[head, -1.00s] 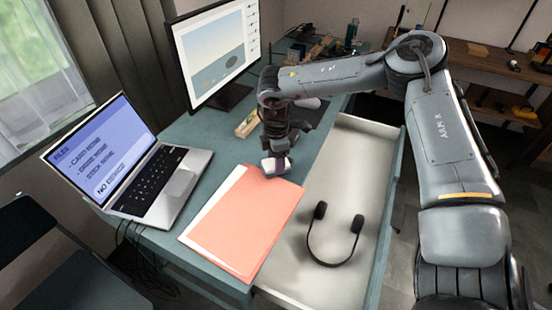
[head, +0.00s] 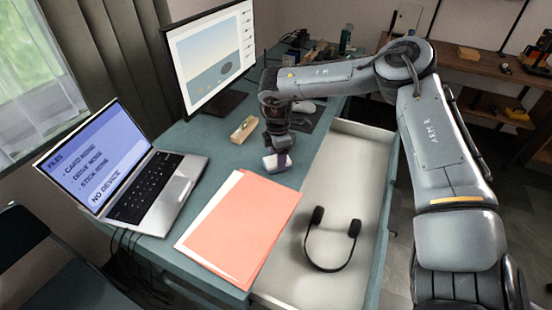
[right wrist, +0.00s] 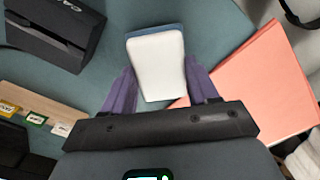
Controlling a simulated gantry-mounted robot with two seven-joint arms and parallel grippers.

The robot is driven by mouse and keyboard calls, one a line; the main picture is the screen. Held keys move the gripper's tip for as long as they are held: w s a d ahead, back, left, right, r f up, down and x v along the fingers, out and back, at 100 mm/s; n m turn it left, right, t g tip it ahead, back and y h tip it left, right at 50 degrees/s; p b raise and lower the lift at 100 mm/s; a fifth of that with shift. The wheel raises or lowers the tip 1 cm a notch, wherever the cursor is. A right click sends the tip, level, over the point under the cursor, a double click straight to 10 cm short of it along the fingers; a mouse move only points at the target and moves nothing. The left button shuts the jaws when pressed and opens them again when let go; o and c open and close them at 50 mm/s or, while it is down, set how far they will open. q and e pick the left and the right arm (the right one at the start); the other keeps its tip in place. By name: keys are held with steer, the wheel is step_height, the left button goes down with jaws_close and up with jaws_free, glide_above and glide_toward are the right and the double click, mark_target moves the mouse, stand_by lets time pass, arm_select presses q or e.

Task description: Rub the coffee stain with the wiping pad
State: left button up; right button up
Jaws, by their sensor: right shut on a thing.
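The wiping pad (head: 277,163) is a small block, white on one face with a blue layer, in the head view just beyond the salmon folder. In the right wrist view the pad (right wrist: 157,62) sits between the two purple fingers of my right gripper (right wrist: 160,86). That gripper, also in the head view (head: 279,150), is shut on the pad and holds it at or just above the teal desk; I cannot tell if it touches. The coffee stain does not show in either view. My left gripper is not in view.
The salmon folder (head: 240,228) lies nearer on the desk (head: 212,150). A laptop (head: 150,190) stands left, a monitor (head: 212,60) behind. A wooden holder with cards (head: 244,129) is left of the gripper. The open drawer (head: 335,185) with a headset (head: 333,250) is right.

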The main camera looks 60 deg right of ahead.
mark_target(272, 171)
steer(key=shift+w+d+f, duration=0.1)
steer(key=shift+d+f, duration=0.05)
steer(key=shift+d, duration=1.2)
steer(key=shift+d+f, duration=0.1)
steer(key=shift+f, duration=0.05)
steer(key=shift+c, duration=0.3)
steer(key=shift+a+r+b, duration=0.3)
steer(key=shift+a+b, duration=0.15)
steer(key=shift+a, duration=0.6)
steer(key=shift+a+f, duration=0.1)
steer(key=shift+a, duration=0.55)
steer(key=shift+s+a+f+b, duration=0.1)
steer(key=shift+a+b, duration=0.15)
steer(key=shift+a, duration=0.5)
steer(key=shift+s+a+f+b, duration=0.1)
steer(key=shift+a+b, duration=0.15)
steer(key=shift+a, duration=0.45)
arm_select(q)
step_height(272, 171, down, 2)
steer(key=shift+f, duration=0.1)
arm_select(e)
steer(key=shift+a+r, duration=0.15)
steer(key=shift+a, duration=0.1)
